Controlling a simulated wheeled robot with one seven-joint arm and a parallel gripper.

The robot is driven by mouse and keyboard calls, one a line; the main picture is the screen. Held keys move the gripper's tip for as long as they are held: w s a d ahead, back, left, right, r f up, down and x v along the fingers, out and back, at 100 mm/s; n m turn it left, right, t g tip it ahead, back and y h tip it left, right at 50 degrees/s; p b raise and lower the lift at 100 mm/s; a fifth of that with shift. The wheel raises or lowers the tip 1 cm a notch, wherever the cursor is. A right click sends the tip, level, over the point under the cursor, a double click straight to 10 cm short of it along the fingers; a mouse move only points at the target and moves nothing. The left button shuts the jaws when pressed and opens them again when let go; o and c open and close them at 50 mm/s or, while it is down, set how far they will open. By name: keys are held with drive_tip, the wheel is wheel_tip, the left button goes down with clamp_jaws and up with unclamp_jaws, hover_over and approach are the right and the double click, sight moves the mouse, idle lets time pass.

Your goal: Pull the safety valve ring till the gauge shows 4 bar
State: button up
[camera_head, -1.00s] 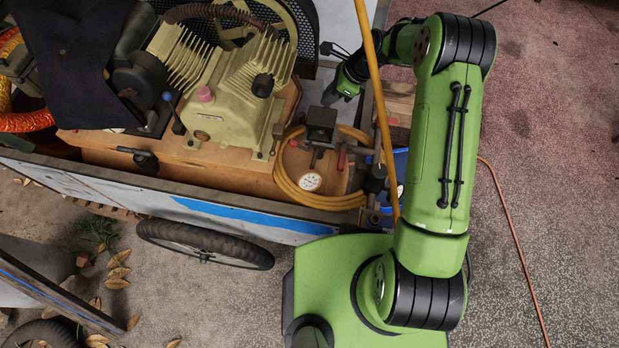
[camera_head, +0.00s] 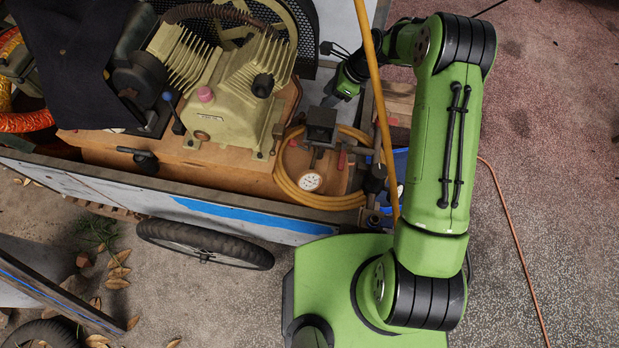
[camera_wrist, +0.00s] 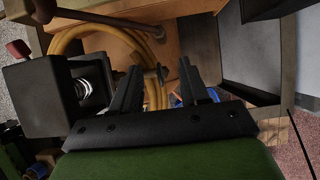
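The round white-faced gauge (camera_head: 310,181) sits inside the coiled yellow hose in the head view; its needle is too small to read. A dark box-shaped fitting (camera_head: 321,124) stands just behind it, and shows at the left in the wrist view (camera_wrist: 38,97) with a shiny metal part (camera_wrist: 88,88) on its side. My gripper (camera_head: 330,101) is beside the box's far side in the head view. In the wrist view my gripper (camera_wrist: 158,66) has its two fingers apart. A small dark piece (camera_wrist: 161,74) appears between the fingertips; I cannot tell whether it is the valve ring. No ring is clearly visible.
The yellow hose (camera_head: 283,180) coils around the fittings. The beige compressor (camera_head: 225,105) fills the cart's middle. The cart's side wall (camera_head: 130,190) runs along the front. Open ground (camera_head: 550,190) lies to the right.

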wheel_tip(320, 180, up, 6)
drive_tip(key=p, duration=0.6)
drive_tip(key=shift+r, duration=0.1)
idle(0.4)
drive_tip(key=s+d+r+n+t+h, duration=0.1)
drive_tip(key=s+d+r+n+h, duration=0.1)
drive_tip(key=s+r+n, duration=0.6)
drive_tip(key=s+d+r+n+t+h, duration=0.1)
drive_tip(key=s+d+r+n+h, duration=0.3)
drive_tip(key=r, duration=0.8)
drive_tip(key=s+d+r+n+t, duration=0.1)
drive_tip(key=s+n, duration=0.3)
drive_tip(key=s, duration=0.6)
drive_tip(key=s+d+r+n+t, duration=0.1)
drive_tip(key=s+d+r+n, duration=0.1)
drive_tip(key=s, duration=0.8)
drive_tip(key=shift+s+d+r+n, duration=0.35)
drive_tip(key=shift+r+n, duration=0.3)
drive_tip(key=shift+n, duration=0.45)
